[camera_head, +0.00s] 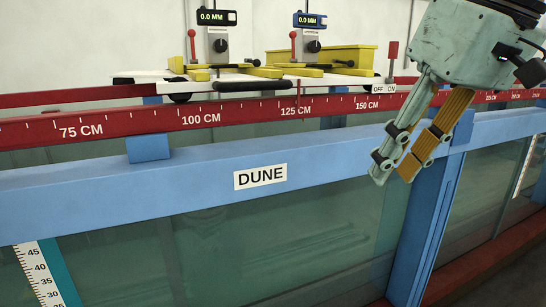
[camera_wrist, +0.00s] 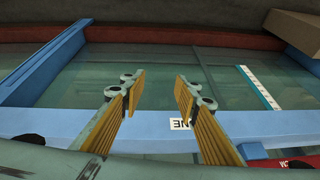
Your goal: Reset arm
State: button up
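My gripper (camera_head: 393,172) hangs at the right of the head view, tilted down in front of the flume's blue top beam (camera_head: 120,182) and close to a blue upright post (camera_head: 425,240). Its two fingers with ribbed yellow pads stand apart with nothing between them. In the wrist view my gripper (camera_wrist: 160,92) shows the same empty gap, with the flume's glass (camera_wrist: 160,70) beyond. A white DUNE label (camera_head: 260,177) is on the beam. It is partly hidden by a finger in the wrist view (camera_wrist: 181,124).
A carriage (camera_head: 250,86) with two gauges reading 0.0 MM (camera_head: 216,17) (camera_head: 310,20) and red levers sits above the red scale rail (camera_head: 240,112). An OFF/ON switch with a red lever (camera_head: 392,60) is near my gripper. A white depth scale (camera_head: 38,275) is at lower left.

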jog(key=s+d+f+m+h, duration=0.1)
jog(key=s+f+m+h, duration=0.1)
jog(key=s+f, duration=1.2)
jog(key=shift+s+f+m, duration=0.25)
jog(key=shift+s+m, duration=0.55)
jog(key=shift+s, duration=1)
